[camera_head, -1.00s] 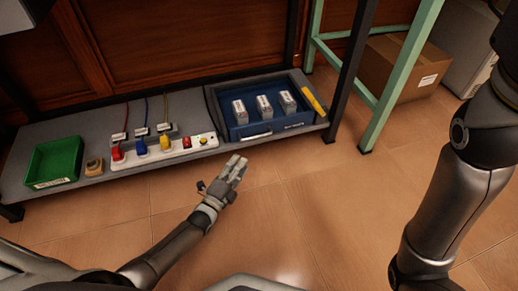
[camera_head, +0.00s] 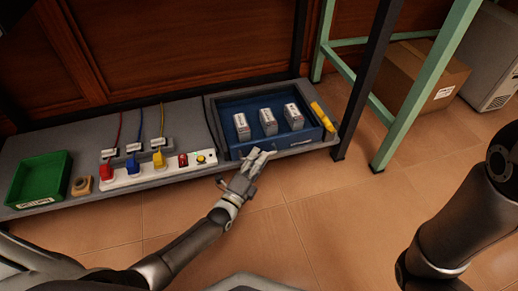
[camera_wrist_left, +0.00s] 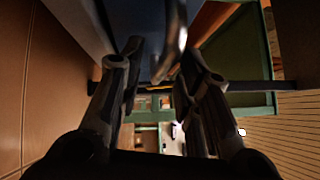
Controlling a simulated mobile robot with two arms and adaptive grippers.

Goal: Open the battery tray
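The blue battery tray (camera_head: 303,135) sits at the right end of the low grey shelf, with three pale batteries (camera_head: 268,121) standing in it. My left gripper (camera_head: 260,154) is at the tray's front edge and covers the handle area there. In the left wrist view my left gripper (camera_wrist_left: 160,62) has its two fingers apart. A curved metal handle (camera_wrist_left: 177,35) shows in front of a blue surface, between the fingers and nearer the right one. I cannot tell whether a finger touches it. My right gripper is out of view.
A green bin (camera_head: 40,180), a tan ring-like object (camera_head: 83,186) and a white power strip (camera_head: 140,176) with coloured plugs lie left of the tray. A yellow tool (camera_head: 322,116) lies at the tray's right. A green-legged frame (camera_head: 415,92) and a cardboard box (camera_head: 420,75) stand right. The floor in front is clear.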

